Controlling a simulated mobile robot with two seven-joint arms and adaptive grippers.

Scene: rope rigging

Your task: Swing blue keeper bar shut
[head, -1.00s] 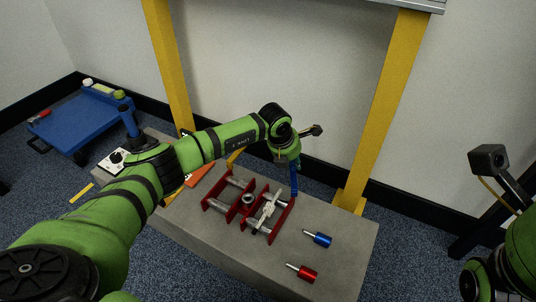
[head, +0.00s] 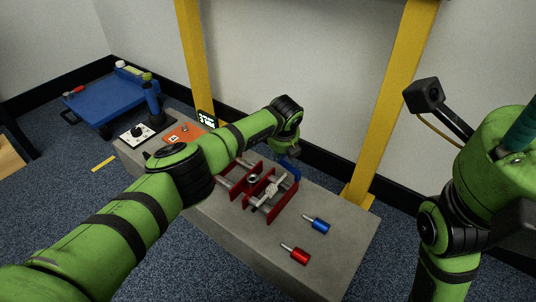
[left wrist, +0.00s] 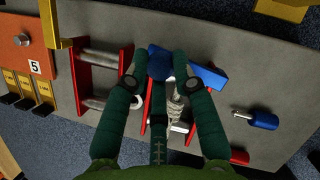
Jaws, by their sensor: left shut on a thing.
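The blue keeper bar (head: 289,168) is at the back right of the red frame (head: 284,200) on the grey block. In the left wrist view the blue bar (left wrist: 205,76) lies slanted across the frame's far end, between my fingers. My left gripper (left wrist: 157,75) is shut on the bar; in the head view the arm hides most of the fingers. A pale rope (left wrist: 174,102) runs in the frame's right bay beside the bar. My right gripper (head: 518,135) shows only in part at the right edge; its jaws cannot be made out.
A blue-handled pin (head: 319,225) and a red-handled pin (head: 297,255) lie on the grey block (head: 335,255). Yellow posts (head: 390,100) stand behind it. An orange plate (head: 183,134) and a switch box (head: 138,132) sit at its left end. A blue cart (head: 105,98) stands beyond.

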